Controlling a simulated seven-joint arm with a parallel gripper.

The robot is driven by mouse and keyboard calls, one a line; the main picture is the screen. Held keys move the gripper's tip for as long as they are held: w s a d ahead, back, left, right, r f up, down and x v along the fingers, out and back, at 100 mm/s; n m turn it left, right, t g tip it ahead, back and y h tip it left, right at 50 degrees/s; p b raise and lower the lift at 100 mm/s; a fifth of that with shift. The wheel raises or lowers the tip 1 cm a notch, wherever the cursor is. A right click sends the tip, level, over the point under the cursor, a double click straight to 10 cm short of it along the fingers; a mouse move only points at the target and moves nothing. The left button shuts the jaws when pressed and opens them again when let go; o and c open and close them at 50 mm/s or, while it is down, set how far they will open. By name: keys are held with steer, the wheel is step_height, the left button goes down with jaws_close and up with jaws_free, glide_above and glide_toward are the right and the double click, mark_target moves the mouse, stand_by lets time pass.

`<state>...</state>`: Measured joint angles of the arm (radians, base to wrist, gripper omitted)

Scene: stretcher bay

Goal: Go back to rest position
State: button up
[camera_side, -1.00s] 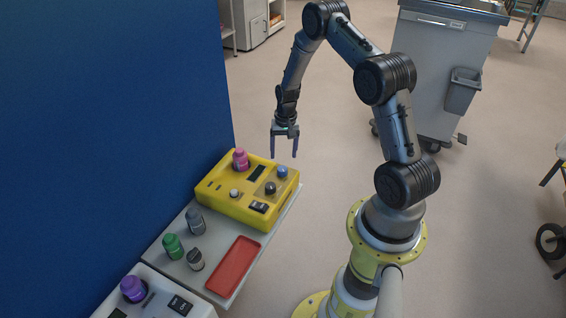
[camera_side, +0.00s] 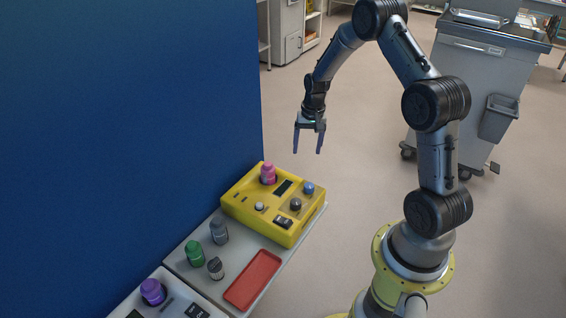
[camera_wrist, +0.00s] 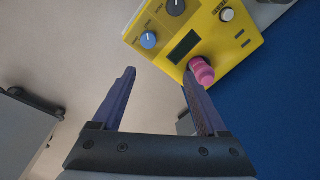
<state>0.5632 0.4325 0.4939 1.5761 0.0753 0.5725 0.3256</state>
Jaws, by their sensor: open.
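My gripper (camera_side: 309,141) hangs in the air above and behind the yellow device, with its fingers apart and nothing between them. In the wrist view the two purple-grey fingers (camera_wrist: 158,85) are spread. The yellow device (camera_side: 240,202) sits on the far end of a grey shelf (camera_side: 187,265). It bears a pink knob or bottle (camera_side: 268,174), a blue knob (camera_side: 308,188), a dark knob (camera_side: 295,204) and a pale button. The device also shows in the wrist view (camera_wrist: 213,38), with the pink piece (camera_wrist: 202,72) near the right fingertip in the picture.
A blue wall (camera_side: 120,110) stands left. A grey cart (camera_side: 470,95) stands behind right.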

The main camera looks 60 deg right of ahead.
steer(key=w+a+r+n+t+h, duration=0.15)
steer(key=a+r, duration=0.25)
steer(key=r, duration=0.4)
steer(key=w+a+r+n+t+y, duration=0.1)
steer(key=w+a+r, duration=0.1)
steer(key=a+r, duration=0.35)
steer(key=s+a+r+n+t, duration=0.1)
steer(key=s+a+r, duration=0.2)
steer(key=r, duration=0.3)
steer(key=s+a+r+n+t, duration=0.1)
steer(key=s+a+r+n, duration=0.1)
steer(key=a+r, duration=0.3)
steer(key=s+a+r+n+t, duration=0.1)
steer(key=s+a+r+n, duration=0.3)
steer(key=s, duration=0.6)
steer(key=s+a+f+n, duration=0.1)
steer(key=s+a+f, duration=0.1)
steer(key=s, duration=0.9)
steer(key=shift+f+g, duration=0.45)
steer(key=shift+f, duration=0.25)
